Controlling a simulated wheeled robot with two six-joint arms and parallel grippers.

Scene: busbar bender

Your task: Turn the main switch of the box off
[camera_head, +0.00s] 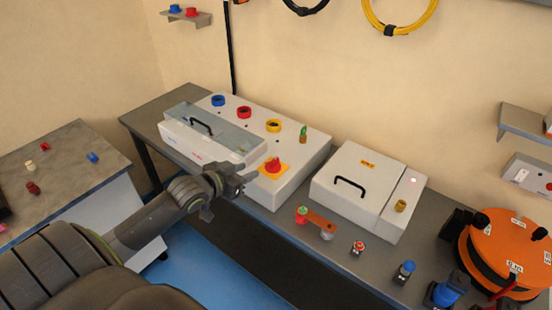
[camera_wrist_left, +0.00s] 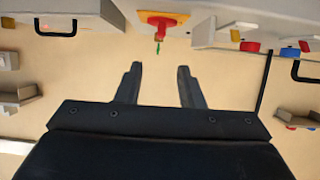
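The box (camera_head: 305,155) is a light grey housing on the bench, with a clear-covered section and a black handle on its left part. Its main switch (camera_head: 273,165) is a red knob on a yellow plate at the front right of the box. The switch also shows at the top of the left wrist view (camera_wrist_left: 161,23). My left gripper (camera_head: 238,183) is just left of the switch and apart from it. In the left wrist view its two fingers (camera_wrist_left: 158,85) are spread with nothing between them. My right gripper is not in view.
A second white box (camera_head: 345,170) with a black handle stands to the right. An orange bar (camera_head: 322,223), small switches and an orange cable reel (camera_head: 505,250) lie along the bench. Blue, red and yellow rings (camera_head: 244,112) sit on the box top behind the switch.

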